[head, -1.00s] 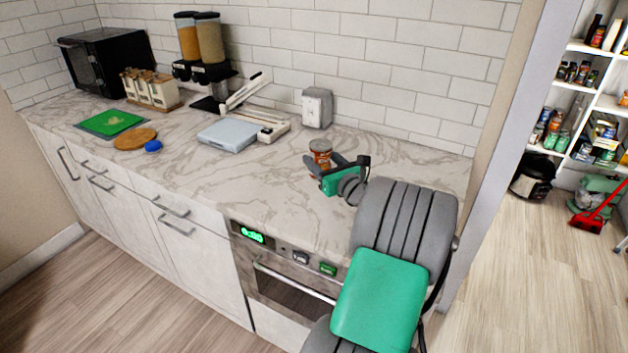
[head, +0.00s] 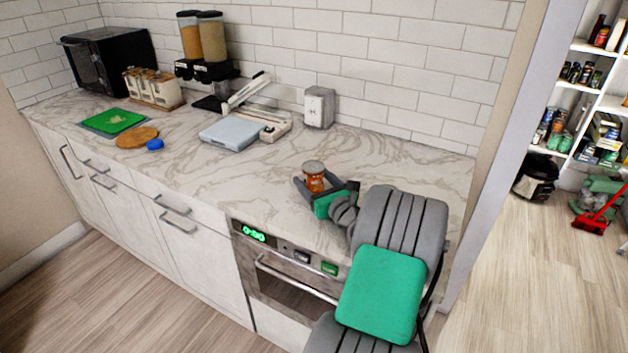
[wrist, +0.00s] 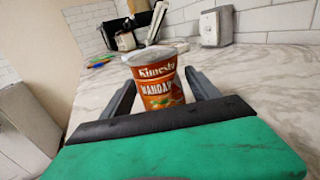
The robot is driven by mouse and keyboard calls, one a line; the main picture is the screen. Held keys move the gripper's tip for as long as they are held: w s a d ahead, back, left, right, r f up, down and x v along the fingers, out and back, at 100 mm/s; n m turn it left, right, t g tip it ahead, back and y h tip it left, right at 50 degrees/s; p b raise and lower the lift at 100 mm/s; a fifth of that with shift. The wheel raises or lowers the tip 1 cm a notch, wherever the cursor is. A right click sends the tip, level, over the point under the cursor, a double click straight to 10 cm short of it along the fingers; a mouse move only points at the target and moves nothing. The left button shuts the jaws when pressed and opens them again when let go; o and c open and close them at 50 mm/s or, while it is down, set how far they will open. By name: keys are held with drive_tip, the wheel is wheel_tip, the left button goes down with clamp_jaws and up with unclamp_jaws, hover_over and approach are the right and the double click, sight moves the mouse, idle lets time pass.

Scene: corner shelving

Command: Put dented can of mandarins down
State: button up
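The can of mandarins (head: 314,178) is orange-red with a pale metal top. In the head view it is between the fingers of my gripper (head: 318,187), over the front right part of the marble counter (head: 258,185). In the wrist view the can (wrist: 158,85) shows its "MANDAR…" label and leans slightly. No dent is clearly visible.
The counter around the can is clear. A white outlet box (head: 319,107) stands by the tiled wall, with a scale (head: 230,132) to its left. Farther left are a cork mat (head: 137,137) and a green board (head: 114,121). An oven (head: 285,270) is below.

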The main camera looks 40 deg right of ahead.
drive_tip(key=shift+o, duration=0.6)
drive_tip(key=shift+r, duration=0.1)
drive_tip(key=v, duration=1.2)
drive_tip(key=shift+b, duration=0.3)
